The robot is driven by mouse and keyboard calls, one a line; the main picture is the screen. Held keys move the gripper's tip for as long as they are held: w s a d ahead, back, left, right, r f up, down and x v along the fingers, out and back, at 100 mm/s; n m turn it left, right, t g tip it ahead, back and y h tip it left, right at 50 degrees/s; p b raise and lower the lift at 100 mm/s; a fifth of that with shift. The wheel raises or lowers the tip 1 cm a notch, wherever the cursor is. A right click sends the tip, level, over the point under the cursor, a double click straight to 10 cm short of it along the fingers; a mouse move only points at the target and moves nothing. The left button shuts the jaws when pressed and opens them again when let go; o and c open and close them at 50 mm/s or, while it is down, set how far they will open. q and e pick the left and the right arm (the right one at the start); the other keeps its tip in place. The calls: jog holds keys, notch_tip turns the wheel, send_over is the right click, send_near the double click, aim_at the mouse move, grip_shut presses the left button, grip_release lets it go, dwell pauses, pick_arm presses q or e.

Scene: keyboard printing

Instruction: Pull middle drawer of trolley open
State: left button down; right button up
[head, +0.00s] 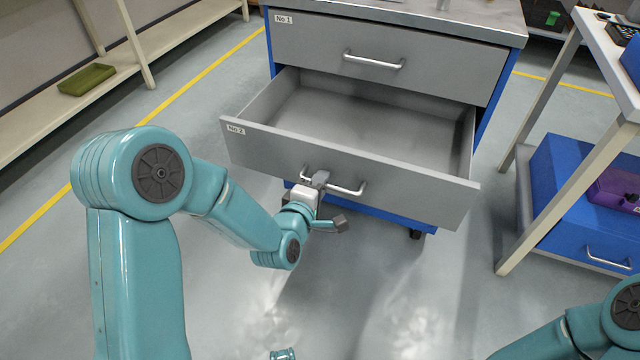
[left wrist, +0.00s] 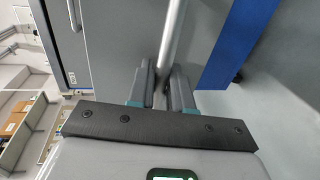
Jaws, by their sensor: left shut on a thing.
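The trolley (head: 430,13) is grey and blue and stands at the top middle of the head view. Its middle drawer (head: 405,190), labelled No 2, is pulled well out, and its empty-looking inside shows. My left gripper (head: 318,181) is shut on the left part of the drawer's silver bar handle (head: 347,190). In the left wrist view, the fingers of this gripper (left wrist: 163,88) close around the handle bar (left wrist: 172,40). The top drawer (head: 390,58), labelled No 1, is closed. My right arm shows at the bottom right, but its gripper is out of view.
A white-topped table (head: 610,55) stands at the right, with a blue drawer unit (head: 565,200) under it. A shelf (head: 60,100) with a green tray (head: 87,79) runs along the left. The floor before the trolley is clear.

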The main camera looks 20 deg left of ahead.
pick_arm(q)
jog(key=shift+s, duration=0.25)
pick_arm(e)
jog(key=shift+s+f, duration=0.1)
jog(key=shift+s, duration=0.35)
pick_arm(q)
jog(key=c, duration=1.2)
grip_release()
jog(key=shift+w, duration=0.1)
pick_arm(e)
jog(key=shift+w, duration=0.1)
